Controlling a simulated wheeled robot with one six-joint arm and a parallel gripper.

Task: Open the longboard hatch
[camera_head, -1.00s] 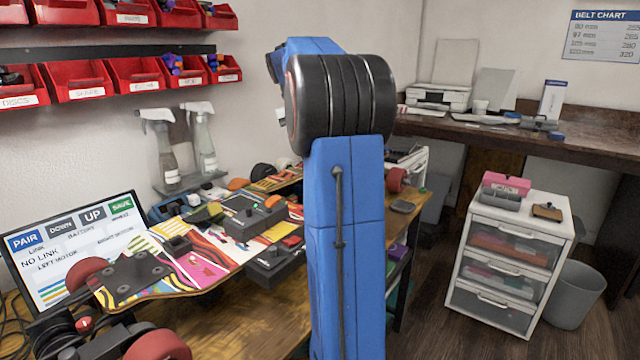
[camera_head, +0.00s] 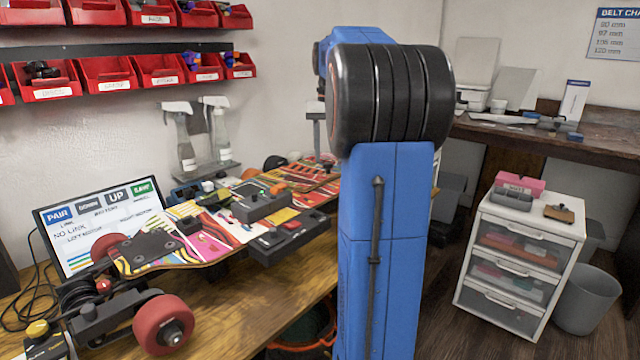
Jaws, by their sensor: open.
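The longboard (camera_head: 215,245) lies on the wooden workbench, with a colourful striped deck and a red wheel at its near end. Black boxes (camera_head: 285,238) sit on and beside the middle of the deck; I cannot tell which part is the hatch. My blue arm with its black joint stands upright to the right of the board and hides part of the bench's far end. My gripper is not in view.
A screen (camera_head: 95,225) stands behind the board's near end. A motor assembly with a red wheel (camera_head: 163,324) lies at the bench front. Spray bottles (camera_head: 183,140) and red bins (camera_head: 105,73) are behind. A drawer cabinet (camera_head: 518,262) and bin (camera_head: 588,295) stand right.

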